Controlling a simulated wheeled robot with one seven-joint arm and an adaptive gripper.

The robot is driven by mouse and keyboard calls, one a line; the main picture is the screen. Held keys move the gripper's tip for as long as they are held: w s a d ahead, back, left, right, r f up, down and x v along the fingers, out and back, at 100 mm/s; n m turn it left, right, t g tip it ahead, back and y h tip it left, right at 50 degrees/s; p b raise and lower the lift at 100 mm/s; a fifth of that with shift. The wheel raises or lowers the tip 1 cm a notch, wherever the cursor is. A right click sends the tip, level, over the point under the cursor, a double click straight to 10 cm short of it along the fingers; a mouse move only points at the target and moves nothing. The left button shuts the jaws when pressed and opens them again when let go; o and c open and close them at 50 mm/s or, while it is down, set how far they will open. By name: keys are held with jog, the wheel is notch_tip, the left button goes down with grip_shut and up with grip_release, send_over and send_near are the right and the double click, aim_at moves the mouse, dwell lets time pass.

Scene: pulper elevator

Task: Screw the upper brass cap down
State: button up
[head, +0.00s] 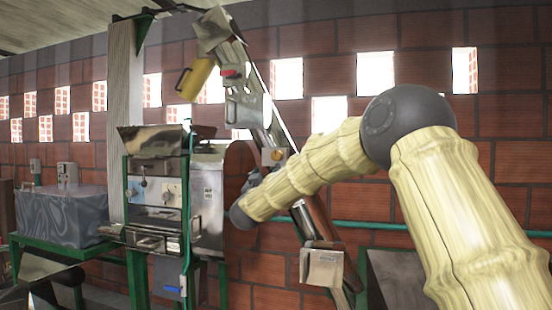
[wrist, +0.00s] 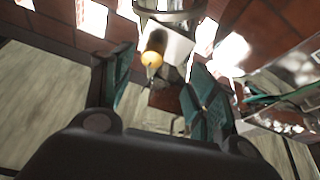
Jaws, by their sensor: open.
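A brass cap (head: 278,155) shows on the slanted metal elevator tube (head: 262,118) in the head view, about halfway up. In the wrist view a rounded orange-yellow cap (wrist: 152,58) sits below a shiny metal cylinder, with a thin stem or rod under it. My gripper (wrist: 160,76) has its two teal fingers spread apart, one on each side of the cap in the picture. The fingers do not appear to touch it; the depth between them is hard to judge. In the head view the gripper is small and partly lost against the tube, just left of the cap.
A steel pulper machine (head: 160,190) on a green frame stands left of the tube. A yellow cylinder (head: 195,78) hangs near the tube's top. A metal box (head: 322,265) is at the tube's lower end. The brick wall (head: 330,75) with openings is behind.

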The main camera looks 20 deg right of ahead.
aim_at(276, 156)
jog(key=shift+h, duration=0.4)
jog(key=p+x, duration=0.1)
jog(key=x, duration=0.2)
jog(key=r+p+x, duration=0.1)
jog(key=p+x, duration=0.1)
jog(key=x, duration=0.1)
jog(key=p+x, duration=0.1)
jog(key=x, duration=0.3)
jog(key=shift+s+r+p, duration=0.35)
jog(key=shift+s+p, duration=0.05)
jog(key=shift+s, duration=0.1)
jog(key=shift+p+x, duration=0.35)
jog(key=shift+x, duration=0.55)
jog(key=shift+f, duration=0.1)
jog(key=c, duration=1)
